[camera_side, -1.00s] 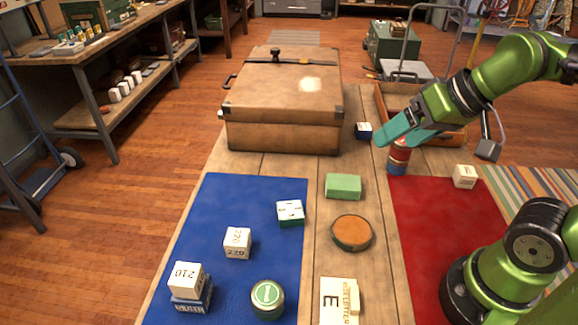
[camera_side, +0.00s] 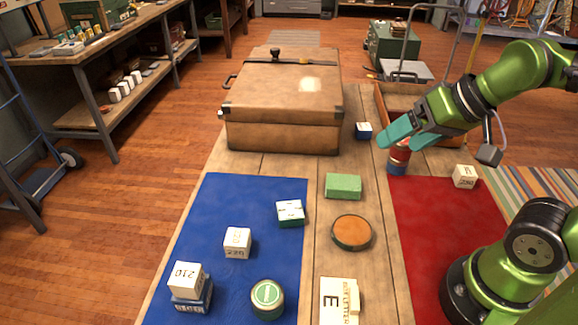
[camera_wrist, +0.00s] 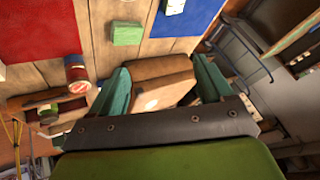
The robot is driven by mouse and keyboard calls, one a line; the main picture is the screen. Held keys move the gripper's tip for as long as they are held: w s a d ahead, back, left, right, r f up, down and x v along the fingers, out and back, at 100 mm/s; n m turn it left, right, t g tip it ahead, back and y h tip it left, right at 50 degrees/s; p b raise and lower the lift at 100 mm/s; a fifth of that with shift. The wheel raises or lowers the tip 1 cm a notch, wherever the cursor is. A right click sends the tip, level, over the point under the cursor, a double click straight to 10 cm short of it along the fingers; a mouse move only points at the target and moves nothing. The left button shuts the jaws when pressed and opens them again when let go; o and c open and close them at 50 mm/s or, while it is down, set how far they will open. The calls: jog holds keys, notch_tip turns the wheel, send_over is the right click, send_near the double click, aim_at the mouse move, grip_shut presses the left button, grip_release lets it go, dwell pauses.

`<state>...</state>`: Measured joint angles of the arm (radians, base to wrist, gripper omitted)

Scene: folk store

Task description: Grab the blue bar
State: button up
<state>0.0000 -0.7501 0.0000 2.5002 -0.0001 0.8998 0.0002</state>
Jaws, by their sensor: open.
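No plain blue bar stands out. A flat blue lettered block (camera_side: 192,303) lies under a white cube marked 210 (camera_side: 187,279) on the blue mat. A small dark blue block with a pale top (camera_side: 364,131) sits on the table beside the case. I cannot tell which is the bar. My gripper (camera_side: 396,142) has teal fingers and hovers above the table at the right, near the small block and the red-and-blue can (camera_side: 399,155). In the wrist view my gripper (camera_wrist: 162,85) is open and empty, with the case showing between its fingers.
A large brown case (camera_side: 283,110) fills the back of the table. A green block (camera_side: 343,186), an orange-topped disc (camera_side: 352,232) and a letter block (camera_side: 338,300) stand mid-table. A wooden tray (camera_side: 384,104) is behind my gripper. The red mat (camera_side: 440,225) is mostly bare.

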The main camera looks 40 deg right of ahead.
jog(key=m+g+h, duration=0.4)
jog(key=h, duration=0.1)
send_near(364, 126)
jog(key=x, duration=0.5)
jog(key=shift+w, duration=0.1)
jog(key=x, duration=0.5)
jog(key=shift+s+f, duration=0.1)
jog(key=shift+s, duration=0.1)
